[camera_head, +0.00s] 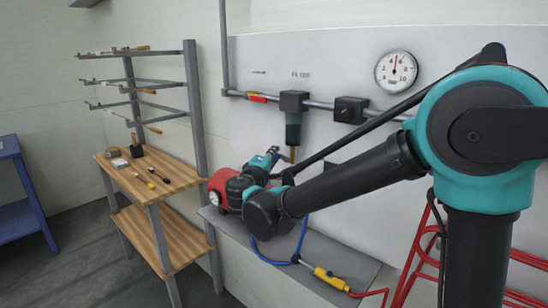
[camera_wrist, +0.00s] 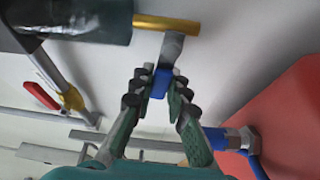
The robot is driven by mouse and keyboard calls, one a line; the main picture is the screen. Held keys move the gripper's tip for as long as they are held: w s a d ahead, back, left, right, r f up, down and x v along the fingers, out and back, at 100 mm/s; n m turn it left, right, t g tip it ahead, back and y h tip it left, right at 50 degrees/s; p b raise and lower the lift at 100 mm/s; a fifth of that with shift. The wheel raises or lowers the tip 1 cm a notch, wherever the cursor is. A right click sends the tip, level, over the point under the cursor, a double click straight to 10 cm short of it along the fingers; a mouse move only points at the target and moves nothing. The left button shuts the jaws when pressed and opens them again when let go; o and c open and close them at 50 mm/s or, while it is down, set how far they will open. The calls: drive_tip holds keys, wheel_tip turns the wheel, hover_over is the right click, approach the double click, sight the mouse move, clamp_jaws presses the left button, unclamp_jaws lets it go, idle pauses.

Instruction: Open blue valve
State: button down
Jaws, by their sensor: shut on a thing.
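The blue valve handle (camera_wrist: 160,84) shows in the middle of the wrist view, below a grey fitting (camera_wrist: 173,47) at the end of a brass-coloured pipe (camera_wrist: 165,23). My gripper (camera_wrist: 161,92) has its dark fingertips on either side of the blue handle and is shut on it. In the head view my gripper (camera_head: 272,157) is by the wall, below the dark cylindrical filter unit (camera_head: 293,128). There the arm and gripper largely hide the valve, so the handle's angle is hard to tell.
A red machine (camera_head: 216,186) stands left of my wrist on a grey ledge (camera_head: 337,291). A wall pipe (camera_head: 322,104) carries a red-handled valve (camera_head: 257,97); a gauge (camera_head: 396,71) hangs above. A wooden-shelved rack (camera_head: 150,182) is left. A blue hose (camera_head: 266,259) hangs below my arm.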

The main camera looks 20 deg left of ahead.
drive_tip(key=shift+s+d+r+m+t+h, duration=0.15)
drive_tip(key=shift+r+m+t, duration=0.15)
drive_tip(key=shift+m, duration=0.5)
drive_tip(key=shift+w+d+r+m+t+h, duration=0.1)
drive_tip(key=shift+r+m+t+h, duration=0.15)
drive_tip(key=shift+m, duration=0.55)
drive_tip(key=shift+s+d+r+m+t+h, duration=0.1)
drive_tip(key=shift+r+m+t, duration=0.25)
drive_tip(key=shift+m, duration=0.45)
drive_tip(key=c, duration=1.5)
unclamp_jaws()
drive_tip(key=shift+o, duration=0.2)
drive_tip(key=shift+a, duration=0.1)
